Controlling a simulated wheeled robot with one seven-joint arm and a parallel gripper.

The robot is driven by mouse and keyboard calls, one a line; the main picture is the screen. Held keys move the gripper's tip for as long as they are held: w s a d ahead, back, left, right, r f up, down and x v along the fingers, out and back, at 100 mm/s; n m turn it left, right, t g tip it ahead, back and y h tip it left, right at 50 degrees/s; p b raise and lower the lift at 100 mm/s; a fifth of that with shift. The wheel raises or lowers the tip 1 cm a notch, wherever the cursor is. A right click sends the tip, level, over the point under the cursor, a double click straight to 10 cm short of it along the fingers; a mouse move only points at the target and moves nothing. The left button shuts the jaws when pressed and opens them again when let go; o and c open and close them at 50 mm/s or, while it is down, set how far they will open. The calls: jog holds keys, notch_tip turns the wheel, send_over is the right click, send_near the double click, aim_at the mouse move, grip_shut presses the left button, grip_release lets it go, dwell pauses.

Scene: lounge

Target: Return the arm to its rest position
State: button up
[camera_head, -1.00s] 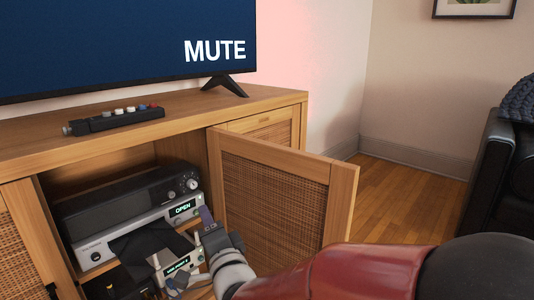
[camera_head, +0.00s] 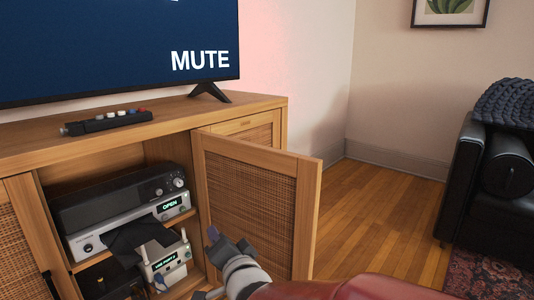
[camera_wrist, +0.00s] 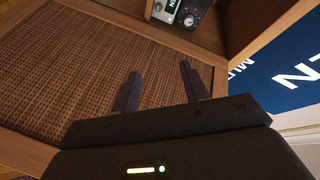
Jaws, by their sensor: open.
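My gripper (camera_head: 215,266) is in front of the open cabinet, near the inner side of the open woven door (camera_head: 308,215). In the wrist view my gripper (camera_wrist: 160,88) shows two dark fingers spread apart with nothing between them. The woven panel of the door lies behind the fingers there. My red arm comes in from the bottom right of the head view.
The wooden cabinet (camera_head: 180,112) holds a black device (camera_head: 120,198), a silver player (camera_head: 125,227) reading "OPEN", and a white box (camera_head: 166,262) below. A remote-like bar (camera_head: 107,122) lies on top, before the TV (camera_head: 110,50). Floor (camera_head: 380,215) is clear right of the door.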

jog(key=s+d+f+n+g+h, duration=0.2)
jog(key=s+d+n+g+h, duration=0.15)
jog(key=s+d, duration=0.75)
jog(key=s+d+f+n+g+h, duration=0.25)
jog(key=s+d+g+h, duration=0.2)
jog(key=s+d, duration=0.7)
notch_tip(320, 180, up, 14)
jog(key=w+d+g+y+p, duration=0.1)
jog(key=d+p, duration=0.1)
jog(key=p, duration=1.1)
jog(key=shift+w+d+f, duration=0.15)
jog(key=shift+d+f, duration=0.05)
